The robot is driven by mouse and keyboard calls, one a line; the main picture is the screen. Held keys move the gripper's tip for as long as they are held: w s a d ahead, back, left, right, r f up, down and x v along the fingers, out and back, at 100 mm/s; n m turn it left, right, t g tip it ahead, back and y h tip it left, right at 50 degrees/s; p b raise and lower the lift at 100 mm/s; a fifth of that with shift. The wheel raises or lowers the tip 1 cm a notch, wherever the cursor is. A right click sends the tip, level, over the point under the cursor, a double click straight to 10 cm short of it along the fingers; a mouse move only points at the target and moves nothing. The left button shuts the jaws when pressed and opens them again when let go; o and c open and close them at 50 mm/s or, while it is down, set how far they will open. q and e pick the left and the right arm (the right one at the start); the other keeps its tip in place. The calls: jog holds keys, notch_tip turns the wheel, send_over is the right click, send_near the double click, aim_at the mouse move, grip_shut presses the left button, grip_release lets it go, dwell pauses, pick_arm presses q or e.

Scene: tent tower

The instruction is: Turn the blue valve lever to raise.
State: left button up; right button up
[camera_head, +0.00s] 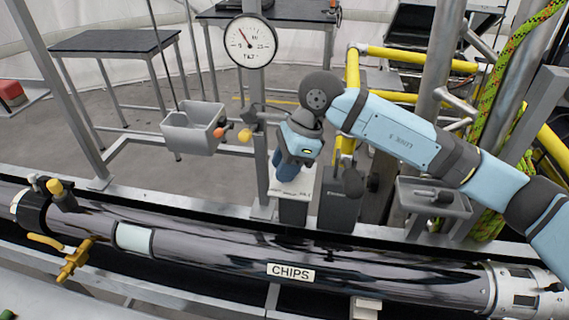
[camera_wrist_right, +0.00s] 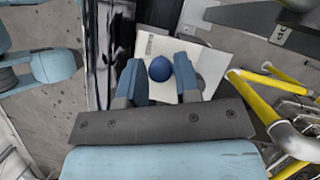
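My right gripper (camera_head: 287,172) points down at a small white-topped box (camera_head: 292,187) behind the black pipe, in the middle of the head view. In the right wrist view, the round blue knob (camera_wrist_right: 160,69) of the lever sits between the two blue fingers of the right gripper (camera_wrist_right: 160,76). The lever's stem and angle are hidden. A round gauge (camera_head: 249,41) stands above, its needle pointing up-left. My left gripper is not in view.
The black pipe labelled CHIPS (camera_head: 380,277) runs across the front. A yellow valve handle (camera_head: 75,260) is at left. A grey bin (camera_head: 192,128) and orange-yellow knobs stand left of the gripper. Yellow rails (camera_head: 415,59) and posts stand close on the right.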

grip_shut()
jog(key=shift+a+f+b, duration=0.1)
jog(key=shift+b, duration=0.35)
jog(key=shift+w+a+f+m+t+b, duration=0.1)
jog(key=shift+w+a+m+t+b, duration=0.1)
jog(key=shift+m+b, duration=0.4)
jog(key=shift+w+a+f+m+t+b, duration=0.1)
jog(key=shift+a+m+t+b, duration=0.1)
jog(key=shift+m+b, duration=0.4)
jog(key=shift+w+a+r+m+b, duration=0.1)
jog(key=shift+w+m+b, duration=0.05)
jog(key=shift+m+b, duration=0.2)
jog(key=shift+w+a+r+m+t, duration=0.1)
jog(key=shift+m+t, duration=0.2)
jog(key=shift+m, duration=0.15)
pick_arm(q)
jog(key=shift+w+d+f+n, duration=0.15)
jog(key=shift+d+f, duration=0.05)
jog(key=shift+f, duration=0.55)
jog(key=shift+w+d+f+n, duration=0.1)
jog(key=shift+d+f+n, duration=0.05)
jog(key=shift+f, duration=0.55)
pick_arm(e)
jog(key=shift+w+r+m, duration=0.1)
jog(key=shift+r+m, duration=0.05)
jog(key=shift+m, duration=0.15)
